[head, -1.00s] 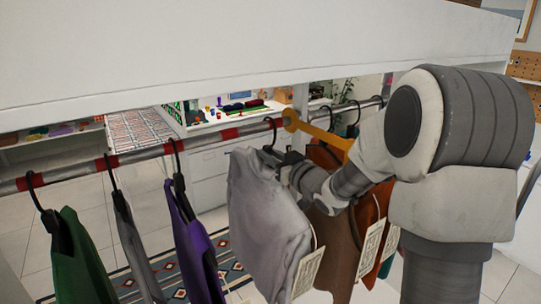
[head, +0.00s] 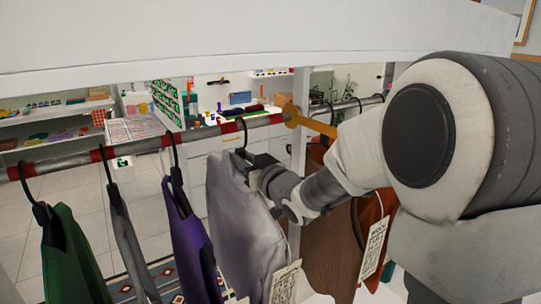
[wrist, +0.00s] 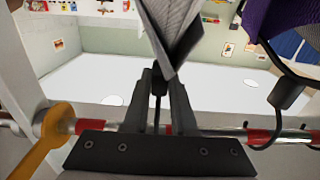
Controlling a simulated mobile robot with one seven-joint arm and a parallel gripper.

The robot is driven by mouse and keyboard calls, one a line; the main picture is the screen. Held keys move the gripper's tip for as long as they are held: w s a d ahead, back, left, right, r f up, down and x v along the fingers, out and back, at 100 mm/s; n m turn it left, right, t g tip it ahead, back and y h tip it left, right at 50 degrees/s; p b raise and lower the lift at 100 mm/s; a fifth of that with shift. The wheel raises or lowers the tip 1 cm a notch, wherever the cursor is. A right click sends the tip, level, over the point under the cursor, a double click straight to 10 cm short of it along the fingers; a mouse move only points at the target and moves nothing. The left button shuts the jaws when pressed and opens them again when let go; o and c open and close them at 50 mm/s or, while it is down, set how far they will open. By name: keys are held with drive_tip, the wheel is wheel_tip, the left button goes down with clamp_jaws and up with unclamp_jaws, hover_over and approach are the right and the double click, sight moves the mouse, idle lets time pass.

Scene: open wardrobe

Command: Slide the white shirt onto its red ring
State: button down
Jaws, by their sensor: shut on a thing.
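The white shirt (head: 243,218), pale grey in this light, hangs from the rail by a black hanger in the head view. My gripper (head: 250,160) is shut on its hanger just below the hook; the fingers (wrist: 160,85) close around the hanger stem in the wrist view. The hook (head: 242,132) sits on the rail just right of a red ring (head: 229,127). In the wrist view that ring (wrist: 168,129) shows beside the hook, close to it; whether they overlap is hard to tell.
The purple shirt (head: 193,243) hangs left of the white shirt, with grey (head: 130,245) and green (head: 70,260) ones beyond. Brown (head: 328,250) and orange (head: 368,215) garments hang right, partly behind my arm. An orange piece (head: 310,122) is on the rail to the right.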

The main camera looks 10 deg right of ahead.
drive_tip(key=shift+s+a+f+b, duration=0.1)
drive_tip(key=shift+s+a+b, duration=0.15)
drive_tip(key=shift+a, duration=0.3)
drive_tip(key=shift+s+a+r+b, duration=0.1)
drive_tip(key=shift+s+a+b, duration=0.1)
drive_tip(key=shift+a+b, duration=0.25)
drive_tip(key=shift+s+a+f+b, duration=0.1)
drive_tip(key=shift+s+a+b, duration=0.1)
drive_tip(key=shift+a, duration=0.45)
drive_tip(key=c, duration=0.6)
unclamp_jaws()
drive_tip(key=shift+d, duration=0.15)
drive_tip(key=shift+c, duration=0.2)
